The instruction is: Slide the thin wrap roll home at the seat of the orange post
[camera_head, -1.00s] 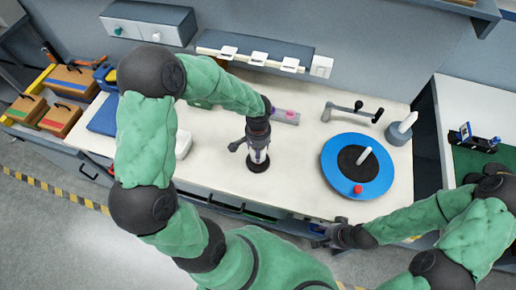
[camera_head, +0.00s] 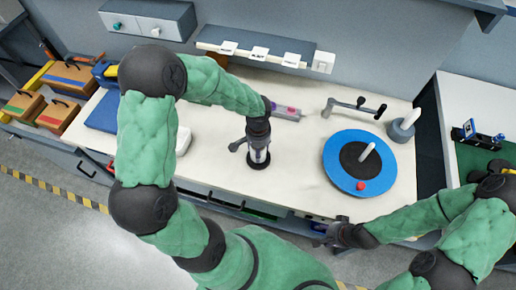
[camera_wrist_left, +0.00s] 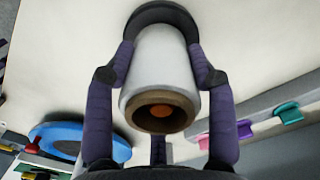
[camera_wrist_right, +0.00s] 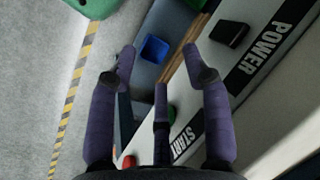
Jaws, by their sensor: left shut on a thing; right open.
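The thin wrap roll (camera_wrist_left: 163,75) is a white cylinder with a brown core, held upright in my left gripper (camera_wrist_left: 160,80). In the head view my left gripper (camera_head: 258,152) points down over the worktop, its fingers around the roll. The orange post (camera_wrist_left: 160,111) shows as an orange tip inside the core, so the roll is around it. The round black seat (camera_wrist_left: 160,10) lies at the roll's far end; whether they touch I cannot tell. My right gripper (camera_head: 328,235) is open and empty by the counter's front edge; the right wrist view (camera_wrist_right: 165,65) also shows it.
A blue disc (camera_head: 335,165) with a white post (camera_head: 368,151) and a red knob (camera_head: 361,186) stands to the right. Behind it are a crank handle (camera_head: 357,107) and a grey-based white post (camera_head: 404,124). A purple-marked grey piece (camera_head: 287,112) lies behind my left gripper.

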